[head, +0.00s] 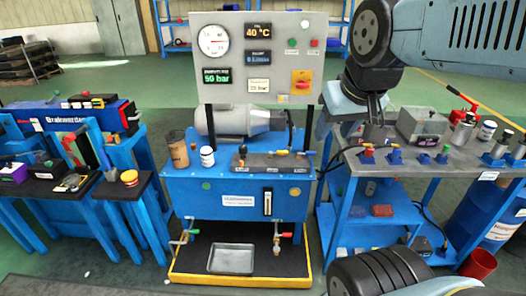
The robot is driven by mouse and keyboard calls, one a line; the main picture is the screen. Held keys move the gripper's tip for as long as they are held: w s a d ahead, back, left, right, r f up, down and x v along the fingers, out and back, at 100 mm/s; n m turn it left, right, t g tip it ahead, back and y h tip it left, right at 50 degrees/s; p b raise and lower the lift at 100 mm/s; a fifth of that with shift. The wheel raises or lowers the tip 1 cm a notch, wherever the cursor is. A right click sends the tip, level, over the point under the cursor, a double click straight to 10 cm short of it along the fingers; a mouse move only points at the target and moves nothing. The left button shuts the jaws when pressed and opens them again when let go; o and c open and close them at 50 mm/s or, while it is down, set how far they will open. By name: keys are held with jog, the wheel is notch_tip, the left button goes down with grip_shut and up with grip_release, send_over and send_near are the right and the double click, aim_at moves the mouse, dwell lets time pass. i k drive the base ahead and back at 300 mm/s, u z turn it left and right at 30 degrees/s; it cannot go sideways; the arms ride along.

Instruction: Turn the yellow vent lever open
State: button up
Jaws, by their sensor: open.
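A small yellow lever (281,153) sits on the dark manifold block (262,163) on top of the blue hydraulic unit (225,200); I take it for the vent lever. It looks about level, but it is too small to tell its exact setting. A blue-and-yellow fitting stands just right of it. My gripper (375,132) hangs from the upper right, above the left part of the right-hand bench, to the right of the lever and well apart from it. Its jaws are open and small in view, with nothing visible between them.
A gauge panel (285,20) rises behind the manifold. A brown can (178,150) and a white jar (207,157) stand left on the unit. Red and blue fittings (368,153) stand on the right bench (405,168) near my gripper. A metal tray (231,259) lies below.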

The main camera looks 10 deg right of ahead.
aim_at(278, 152)
jog(key=z, duration=0.2)
jog(key=i, duration=0.9)
jog(key=u, duration=0.2)
jog(key=k, duration=0.9)
jog(key=z, duration=0.15)
jog(key=i, duration=0.9)
jog(key=u, duration=0.05)
